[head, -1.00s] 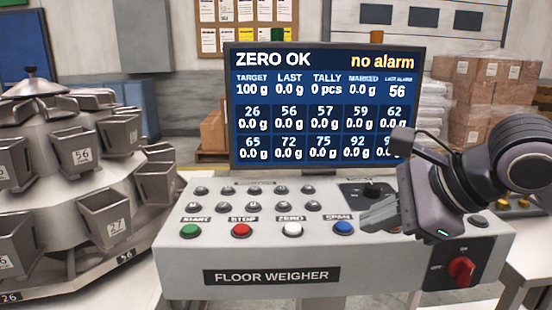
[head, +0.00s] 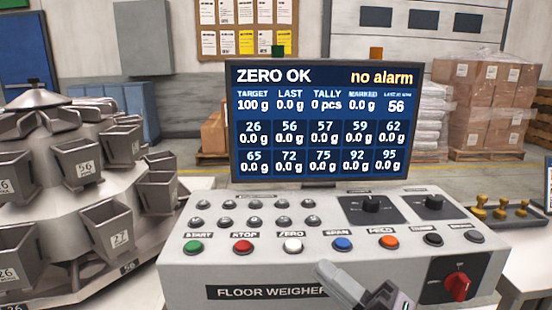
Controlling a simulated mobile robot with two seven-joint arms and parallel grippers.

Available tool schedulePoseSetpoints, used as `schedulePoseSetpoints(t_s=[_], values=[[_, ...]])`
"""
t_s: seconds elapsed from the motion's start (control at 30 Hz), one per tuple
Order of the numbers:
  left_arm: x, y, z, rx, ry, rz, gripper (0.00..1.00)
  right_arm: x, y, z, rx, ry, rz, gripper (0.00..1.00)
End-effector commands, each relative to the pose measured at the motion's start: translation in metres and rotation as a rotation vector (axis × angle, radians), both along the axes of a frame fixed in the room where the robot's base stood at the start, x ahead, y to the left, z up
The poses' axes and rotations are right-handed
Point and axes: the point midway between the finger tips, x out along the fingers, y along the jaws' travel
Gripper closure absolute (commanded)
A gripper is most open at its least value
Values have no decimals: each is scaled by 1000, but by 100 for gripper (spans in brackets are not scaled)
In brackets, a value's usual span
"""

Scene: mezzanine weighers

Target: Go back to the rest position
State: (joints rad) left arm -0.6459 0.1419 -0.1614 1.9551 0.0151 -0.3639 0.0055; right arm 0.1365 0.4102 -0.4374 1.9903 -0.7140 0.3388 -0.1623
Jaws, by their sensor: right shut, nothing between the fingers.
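My right gripper (head: 340,285) is at the bottom of the head view, in front of the floor weigher panel (head: 258,270). It is shut with nothing in it and covers the end of the FLOOR WEIGHER label. The panel carries a green START button (head: 194,247), a red STOP button (head: 243,247), a white ZERO button (head: 292,245) and a blue SPAN button (head: 342,243). The screen (head: 325,122) reads "ZERO OK" and "no alarm". My left gripper is not in view.
A multihead weigher with numbered buckets (head: 108,225) stands at the left. A red rotary switch (head: 457,286) is on the panel's front right. Brass-coloured weights (head: 480,207) sit in a tray to the right. Wrapped pallets of boxes (head: 480,105) stand behind.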

Motion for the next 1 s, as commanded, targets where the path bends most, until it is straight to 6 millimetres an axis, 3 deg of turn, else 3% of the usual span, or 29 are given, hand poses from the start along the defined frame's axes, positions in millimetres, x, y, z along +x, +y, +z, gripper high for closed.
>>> schedulePoseSetpoints(t_s=[0.13,0.27,0.4,0.53,0.6,0.73,1.0], values=[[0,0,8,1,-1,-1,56,10,-36,-62,226,386,-136,100],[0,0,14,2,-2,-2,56,0,-67,-132,407,723,-268,100],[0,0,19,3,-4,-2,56,-38,-96,-213,586,1080,-421,100],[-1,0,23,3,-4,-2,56,-87,-113,-275,718,1355,-547,100],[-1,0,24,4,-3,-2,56,-110,-117,-296,768,1458,-596,100],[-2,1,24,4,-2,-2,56,-137,-122,-318,824,1570,-651,100],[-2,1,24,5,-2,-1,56,-144,-122,-323,837,1596,-664,100]])
